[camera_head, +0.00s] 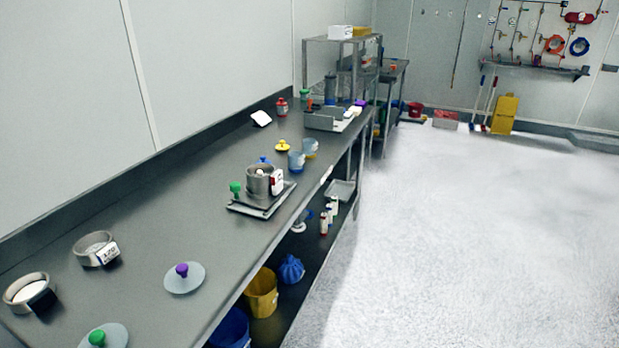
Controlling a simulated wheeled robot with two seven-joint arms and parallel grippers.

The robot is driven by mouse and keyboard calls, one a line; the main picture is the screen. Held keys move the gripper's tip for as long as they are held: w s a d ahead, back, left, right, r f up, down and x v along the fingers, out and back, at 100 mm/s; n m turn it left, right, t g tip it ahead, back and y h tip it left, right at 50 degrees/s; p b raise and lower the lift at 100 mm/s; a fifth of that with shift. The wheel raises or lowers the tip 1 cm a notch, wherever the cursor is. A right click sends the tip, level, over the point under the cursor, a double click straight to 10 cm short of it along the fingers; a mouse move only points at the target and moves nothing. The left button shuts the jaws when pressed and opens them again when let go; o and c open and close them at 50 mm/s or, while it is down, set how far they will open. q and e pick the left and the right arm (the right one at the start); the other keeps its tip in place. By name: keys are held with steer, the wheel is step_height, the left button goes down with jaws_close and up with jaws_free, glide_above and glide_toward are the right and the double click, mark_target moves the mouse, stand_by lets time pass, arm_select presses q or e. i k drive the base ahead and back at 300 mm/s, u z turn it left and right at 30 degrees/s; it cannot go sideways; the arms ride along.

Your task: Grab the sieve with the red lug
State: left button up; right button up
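Two round metal sieves sit apart on the steel bench at the lower left. One sieve (93,246) carries a white tag with dark digits on its right side. The nearer sieve (26,290) is pale inside and has a dark and white block at its right side; no red lug can be made out on either. A metal cylinder (258,181) stands on a square plate farther along the bench. It has a white tag (277,181) with a small red mark; whether that is a lug I cannot tell. Neither of my grippers is in view.
Lids with a purple knob (182,270) and a green knob (97,338) lie near the bench (140,215) front. Blue-topped cups (296,161) stand beyond the cylinder. A yellow bucket (261,293) is on the lower shelf. The floor (470,230) at right is clear.

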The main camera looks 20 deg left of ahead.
mark_target(259, 175)
steer(key=z, duration=0.05)
steer(key=i, duration=1.65)
steer(key=u, duration=0.9)
